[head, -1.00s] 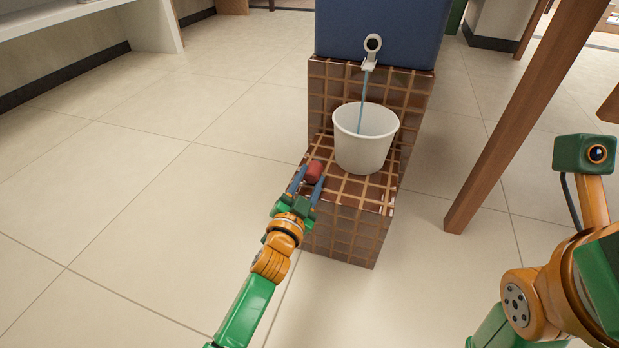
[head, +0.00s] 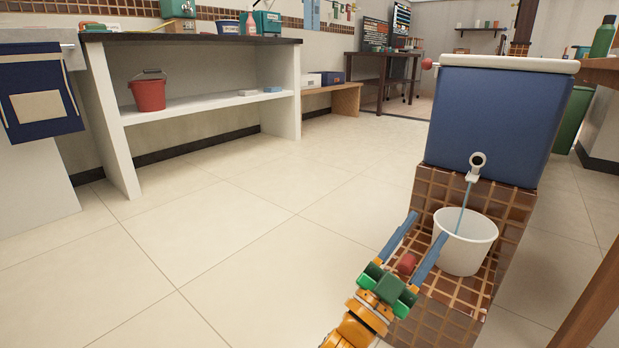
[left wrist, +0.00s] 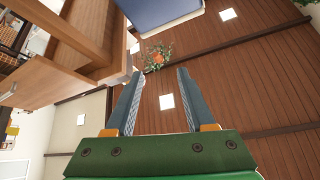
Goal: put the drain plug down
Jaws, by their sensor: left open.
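The red drain plug (head: 406,263) rests on the brown tiled step (head: 459,290), left of the white bucket (head: 466,243). It shows past my left gripper (head: 428,225), between the bases of its fingers. The gripper's blue-grey fingers are spread apart. In the left wrist view the left gripper (left wrist: 157,72) is open with nothing between its fingers, and the plug does not show there. My right gripper is not in view.
A blue cooler (head: 500,120) stands on the tiled block, and its tap (head: 477,165) runs a thin stream into the bucket. A wooden post (head: 590,310) is at the lower right. Open floor (head: 250,240) lies to the left. A red bucket (head: 148,92) sits on a shelf.

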